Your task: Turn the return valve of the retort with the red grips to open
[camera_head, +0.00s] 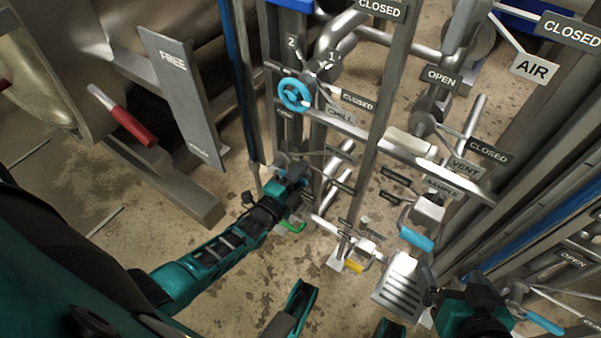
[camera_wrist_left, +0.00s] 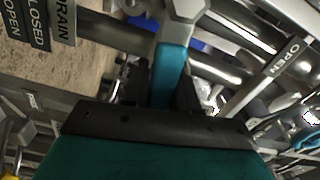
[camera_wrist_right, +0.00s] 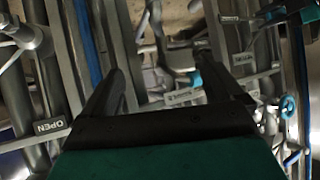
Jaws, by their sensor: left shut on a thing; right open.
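My left gripper (camera_head: 300,173) reaches in from the left to the pipework below the blue handwheel. In the left wrist view its fingers (camera_wrist_left: 165,85) are shut on a blue lever grip (camera_wrist_left: 172,68) that comes off a grey valve hub (camera_wrist_left: 187,10). The head view hides this grip behind the gripper. My right gripper (camera_head: 472,282) is at the lower right; its fingers (camera_wrist_right: 165,85) are open with nothing between them. No return label is readable.
DRAIN (camera_wrist_left: 62,20) and CLOSED plates are near the held grip. A blue handwheel (camera_head: 294,94), a blue-gripped lever (camera_head: 416,238), a yellow grip (camera_head: 353,267) and a green grip (camera_head: 292,227) crowd the pipe frame. The floor (camera_head: 235,285) at lower left is bare.

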